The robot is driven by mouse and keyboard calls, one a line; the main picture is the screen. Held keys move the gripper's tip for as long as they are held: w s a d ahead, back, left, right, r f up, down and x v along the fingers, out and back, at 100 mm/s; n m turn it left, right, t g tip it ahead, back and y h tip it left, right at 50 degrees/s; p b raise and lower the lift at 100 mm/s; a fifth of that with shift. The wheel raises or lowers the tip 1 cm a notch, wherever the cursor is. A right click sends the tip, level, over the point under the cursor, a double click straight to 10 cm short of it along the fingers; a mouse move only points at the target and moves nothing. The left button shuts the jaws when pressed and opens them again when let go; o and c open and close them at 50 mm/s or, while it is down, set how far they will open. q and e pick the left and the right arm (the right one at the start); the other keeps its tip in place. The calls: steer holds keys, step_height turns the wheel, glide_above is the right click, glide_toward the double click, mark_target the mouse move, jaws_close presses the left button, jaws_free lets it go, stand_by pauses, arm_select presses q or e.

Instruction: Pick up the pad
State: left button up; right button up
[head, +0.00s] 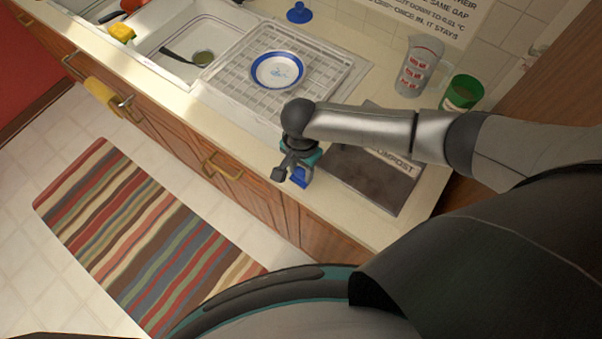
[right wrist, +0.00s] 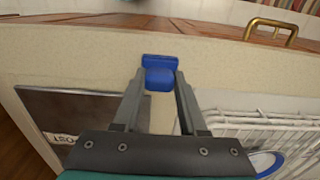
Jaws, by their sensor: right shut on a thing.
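A small blue pad (head: 299,178) is held at the counter's front edge, left of the dark compost board. In the right wrist view the blue pad (right wrist: 160,76) sits between the fingertips, with a wider part sticking out beyond them. My right gripper (head: 291,172) is shut on it, and both fingers (right wrist: 160,90) touch its sides. Part of the pad is hidden by the fingers in the head view. I cannot tell whether it touches the counter. My left gripper is not in view.
A dark compost board (head: 365,178) lies right of the gripper. A white rack (head: 325,75) with a blue-rimmed plate (head: 277,70) stands behind it. A measuring jug (head: 418,66) and green cup (head: 461,94) stand at the back right. A striped rug (head: 130,225) lies on the floor.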

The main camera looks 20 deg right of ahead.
mark_target(301, 170)
jaws_close()
step_height(301, 170, up, 20)
steer(key=p, duration=0.2)
steer(key=shift+p, duration=0.3)
